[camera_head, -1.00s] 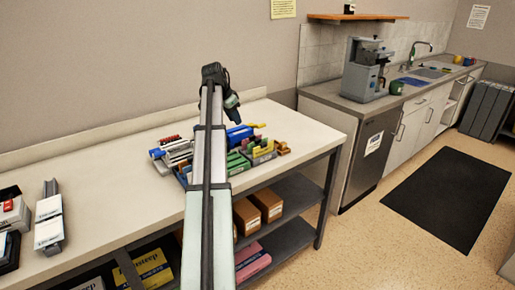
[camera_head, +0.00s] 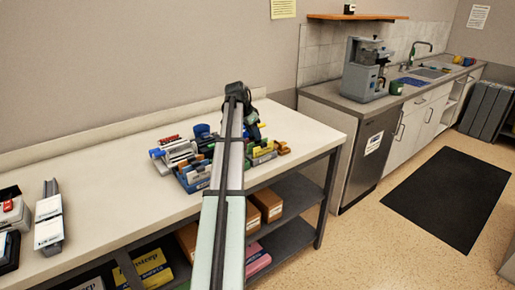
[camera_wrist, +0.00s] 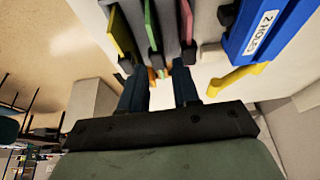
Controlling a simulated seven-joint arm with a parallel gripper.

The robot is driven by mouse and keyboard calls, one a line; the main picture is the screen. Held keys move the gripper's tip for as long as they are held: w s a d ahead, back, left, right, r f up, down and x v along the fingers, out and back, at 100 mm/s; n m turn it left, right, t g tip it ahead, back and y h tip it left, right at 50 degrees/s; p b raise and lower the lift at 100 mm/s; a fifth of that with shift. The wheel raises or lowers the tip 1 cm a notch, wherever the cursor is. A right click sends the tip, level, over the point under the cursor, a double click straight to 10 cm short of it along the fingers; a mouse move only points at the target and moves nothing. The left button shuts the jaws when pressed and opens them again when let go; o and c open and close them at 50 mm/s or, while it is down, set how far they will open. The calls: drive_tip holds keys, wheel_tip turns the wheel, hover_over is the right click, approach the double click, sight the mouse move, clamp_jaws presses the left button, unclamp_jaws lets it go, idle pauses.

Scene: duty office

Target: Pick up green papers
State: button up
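In the wrist view, a thin green sheet (camera_wrist: 151,24), which looks like the green papers, stands on edge in a grey slotted holder (camera_wrist: 168,20). A yellow-green sheet (camera_wrist: 121,36) stands left of it and a pink-red one (camera_wrist: 187,18) right of it. My gripper (camera_wrist: 158,78) is open, its two dark fingers apart just below the holder in the picture. Small orange and green bits show between the fingers; I cannot tell whether the fingers touch anything. In the head view my gripper (camera_head: 252,127) is over the desk items, and my arm hides most of the green papers.
In the head view, a white-and-blue item (camera_head: 174,154) sits left of the holder on the white table (camera_head: 110,185). The table's middle is clear.

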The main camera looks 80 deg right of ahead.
drive_tip(key=shift+a+x, duration=0.2)
drive_tip(key=shift+x, duration=2.4)
clamp_jaws()
